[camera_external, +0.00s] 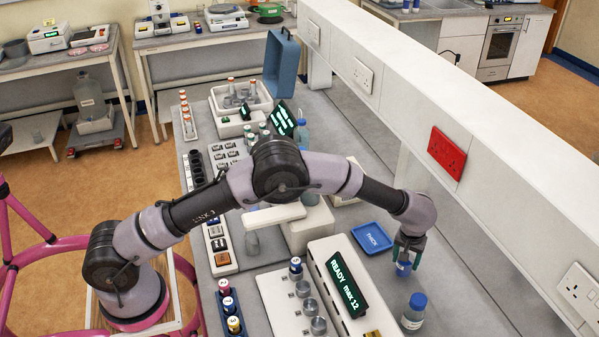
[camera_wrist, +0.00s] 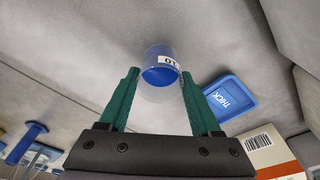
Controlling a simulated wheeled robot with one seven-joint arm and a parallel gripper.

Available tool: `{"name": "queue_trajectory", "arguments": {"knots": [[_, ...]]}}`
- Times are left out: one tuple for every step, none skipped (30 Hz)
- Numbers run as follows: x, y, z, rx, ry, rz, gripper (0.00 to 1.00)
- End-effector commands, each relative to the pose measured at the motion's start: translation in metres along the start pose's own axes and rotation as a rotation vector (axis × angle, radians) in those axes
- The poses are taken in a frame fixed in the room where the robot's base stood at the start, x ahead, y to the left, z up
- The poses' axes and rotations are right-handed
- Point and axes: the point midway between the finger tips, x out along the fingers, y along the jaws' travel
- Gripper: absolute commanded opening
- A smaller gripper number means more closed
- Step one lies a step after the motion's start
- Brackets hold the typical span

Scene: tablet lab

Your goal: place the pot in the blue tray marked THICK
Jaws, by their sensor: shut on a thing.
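The pot (camera_wrist: 163,58) is a small clear cylinder with a blue part and a white label whose text is only partly readable. My gripper (camera_wrist: 160,76) is shut on it, one green finger on each side. In the external view, my gripper (camera_external: 405,266) points down at the right end of the bench, and the pot (camera_external: 403,269) shows as a small blue patch between the fingers. The blue tray marked THICK (camera_external: 372,248) lies flat on the bench, left of and behind my gripper. It also shows in the wrist view (camera_wrist: 246,88), to the right of the fingers, apart from the pot.
A blue-capped bottle (camera_external: 413,313) stands in front of my gripper. A white machine with a READY display (camera_external: 328,262) is to the left. A white raised ledge (camera_external: 500,170) runs along the right. A box with a barcode (camera_wrist: 270,150) is near the right finger.

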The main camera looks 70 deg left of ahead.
Motion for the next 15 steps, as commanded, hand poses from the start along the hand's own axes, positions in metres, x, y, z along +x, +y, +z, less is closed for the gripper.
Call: {"name": "queue_trajectory", "arguments": {"knots": [[-0.012, 0.001, -0.002, 0.000, 0.003, 0.003, 0.00], [-0.018, 0.001, -0.004, 0.000, 0.004, 0.003, 0.00], [-0.027, 0.001, -0.005, 0.000, 0.004, 0.003, 0.00], [-0.033, 0.001, -0.005, 0.000, 0.003, 0.003, 0.00], [-0.039, 0.001, -0.006, 0.000, 0.002, 0.002, 0.00], [-0.046, 0.001, -0.008, -0.001, 0.003, 0.003, 0.00], [-0.052, 0.001, -0.008, 0.000, 0.003, 0.002, 0.00], [-0.057, 0.000, -0.009, 0.000, 0.003, 0.002, 0.00], [-0.062, 0.001, -0.010, -0.001, 0.002, 0.002, 0.00], [-0.067, 0.000, -0.011, -0.002, 0.002, 0.002, 0.00], [-0.070, -0.002, -0.013, -0.003, 0.002, 0.001, 0.00], [-0.075, -0.007, -0.017, -0.008, 0.002, 0.001, 0.00], [-0.077, -0.012, -0.021, -0.012, 0.002, 0.000, 0.00], [-0.080, -0.018, -0.026, -0.017, 0.002, -0.002, 0.00], [-0.083, -0.029, -0.034, -0.026, 0.002, -0.004, 0.00]]}}
